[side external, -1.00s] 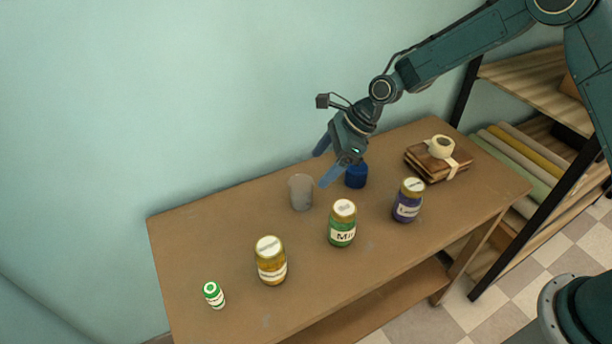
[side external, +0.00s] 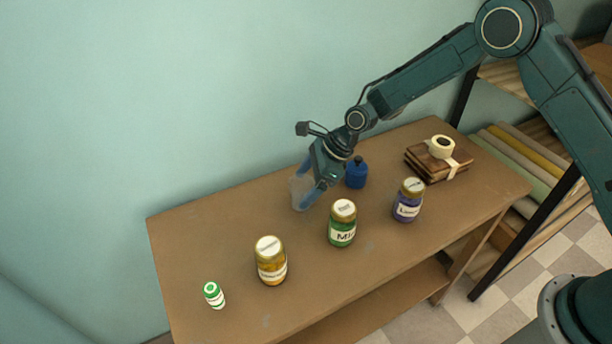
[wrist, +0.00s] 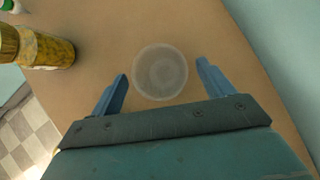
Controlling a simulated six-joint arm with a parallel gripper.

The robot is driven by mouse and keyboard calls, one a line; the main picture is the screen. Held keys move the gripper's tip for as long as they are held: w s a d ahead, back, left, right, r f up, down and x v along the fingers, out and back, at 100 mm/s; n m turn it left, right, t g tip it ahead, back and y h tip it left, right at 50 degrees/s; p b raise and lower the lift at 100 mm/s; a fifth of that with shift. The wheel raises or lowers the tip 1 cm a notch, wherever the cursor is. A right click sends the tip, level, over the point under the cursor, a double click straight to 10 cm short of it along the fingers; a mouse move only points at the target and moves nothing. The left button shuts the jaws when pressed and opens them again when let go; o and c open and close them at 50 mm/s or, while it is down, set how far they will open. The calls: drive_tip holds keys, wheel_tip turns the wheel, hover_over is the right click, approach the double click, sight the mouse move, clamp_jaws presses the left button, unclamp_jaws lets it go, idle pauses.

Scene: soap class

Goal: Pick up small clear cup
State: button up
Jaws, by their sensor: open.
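The small clear cup (side external: 298,196) stands upright on the wooden table (side external: 225,235) in the side view, partly hidden by my fingers. In the wrist view the cup (wrist: 161,72) is seen from above as a pale round rim, just ahead of and between my two blue fingertips. My gripper (side external: 307,180) is open and empty, with its fingers spread to either side of the cup. In the wrist view my gripper (wrist: 160,82) shows a gap between each finger and the cup's rim.
A blue bottle (side external: 356,173) stands to the right of my gripper. Wrapped brown blocks (side external: 425,162) lie at the right end.

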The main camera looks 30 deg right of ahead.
drive_tip(key=shift+x, duration=2)
drive_tip(key=shift+w, duration=0.1)
drive_tip(key=c, duration=1)
